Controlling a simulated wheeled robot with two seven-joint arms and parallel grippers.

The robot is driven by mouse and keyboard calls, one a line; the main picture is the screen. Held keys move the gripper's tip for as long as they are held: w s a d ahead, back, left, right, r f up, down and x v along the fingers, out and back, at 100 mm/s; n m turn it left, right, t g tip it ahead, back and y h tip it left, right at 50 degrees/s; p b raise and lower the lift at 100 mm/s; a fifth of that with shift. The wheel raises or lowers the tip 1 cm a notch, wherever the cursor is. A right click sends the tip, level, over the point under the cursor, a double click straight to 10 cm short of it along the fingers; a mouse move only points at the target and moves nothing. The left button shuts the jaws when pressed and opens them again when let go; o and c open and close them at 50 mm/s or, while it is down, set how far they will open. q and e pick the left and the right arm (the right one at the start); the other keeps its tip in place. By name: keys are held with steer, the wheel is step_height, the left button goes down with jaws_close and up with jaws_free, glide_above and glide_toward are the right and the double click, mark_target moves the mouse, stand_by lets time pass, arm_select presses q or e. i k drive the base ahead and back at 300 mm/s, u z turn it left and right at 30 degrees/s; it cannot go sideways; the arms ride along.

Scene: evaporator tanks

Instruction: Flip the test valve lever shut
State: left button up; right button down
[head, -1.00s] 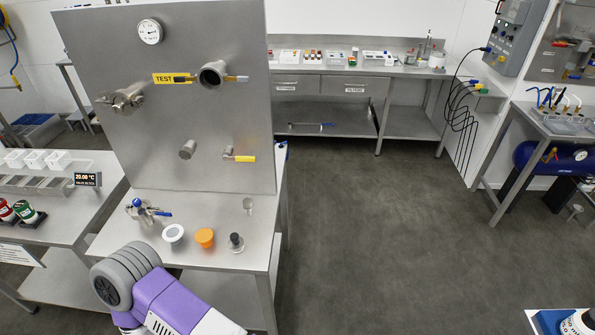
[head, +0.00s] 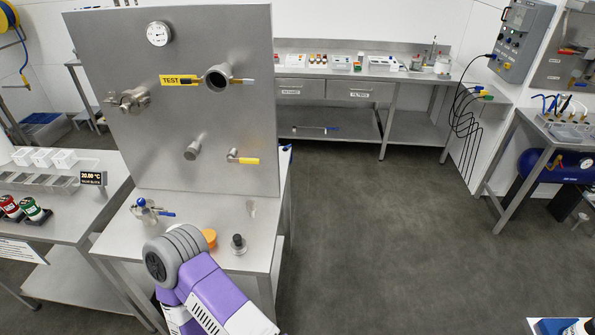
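The yellow TEST label (head: 179,79) is on the upright steel panel (head: 120,60). I cannot tell from this distance how far either valve is open. A purple and grey link of my arm rises in front of the bench, well below the panel. Neither of my grippers is in view.
On the bench below the panel are a blue-handled valve fitting (head: 150,210), an orange cup (head: 209,238) partly behind my arm, and a dark-topped plug (head: 238,244). A pressure gauge (head: 158,33) is at the panel's top. The floor (head: 380,250) to the right is clear.

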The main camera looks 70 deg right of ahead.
mark_target(229, 159)
steer(key=z, duration=1.5)
